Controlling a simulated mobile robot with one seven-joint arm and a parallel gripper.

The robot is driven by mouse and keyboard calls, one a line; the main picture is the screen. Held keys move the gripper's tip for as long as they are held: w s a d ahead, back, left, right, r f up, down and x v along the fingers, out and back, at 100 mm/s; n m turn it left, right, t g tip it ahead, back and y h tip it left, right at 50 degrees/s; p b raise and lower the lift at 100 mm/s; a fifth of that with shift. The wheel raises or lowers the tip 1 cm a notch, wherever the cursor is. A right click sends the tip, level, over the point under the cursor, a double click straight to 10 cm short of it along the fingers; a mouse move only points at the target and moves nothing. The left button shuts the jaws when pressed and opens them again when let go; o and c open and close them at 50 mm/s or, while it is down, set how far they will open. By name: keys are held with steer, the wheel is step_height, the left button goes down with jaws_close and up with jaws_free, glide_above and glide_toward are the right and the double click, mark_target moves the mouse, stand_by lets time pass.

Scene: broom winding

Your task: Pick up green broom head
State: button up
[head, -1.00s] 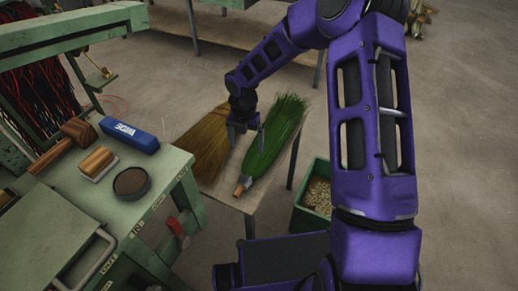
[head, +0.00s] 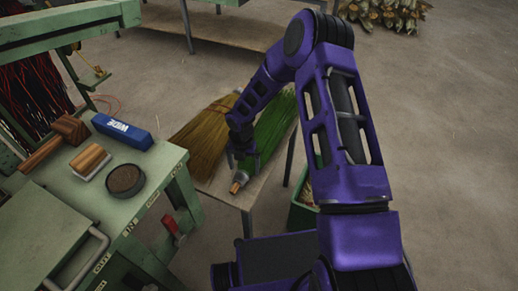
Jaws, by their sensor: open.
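The green broom head (head: 270,135) lies on a small table (head: 226,192), bristles pointing to the back right and its bound neck with a wooden stub (head: 238,183) pointing to the front left. My gripper (head: 246,165) points down at the neck end of the green broom head. The gripper is open, and its fingers look close to or around the neck; I cannot tell whether they touch it. My purple arm hides part of the green bristles.
A straw-coloured broom head (head: 203,135) lies just left of the green one. A green workbench (head: 120,210) at left holds a blue box (head: 122,131), a brush (head: 91,162) and a round tin (head: 125,181). A green bin (head: 302,212) stands right of the table.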

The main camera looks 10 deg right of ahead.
step_height(320, 180, down, 3)
steer(key=shift+f, duration=0.15)
steer(key=shift+w, duration=0.1)
jaws_close()
stand_by(0.3)
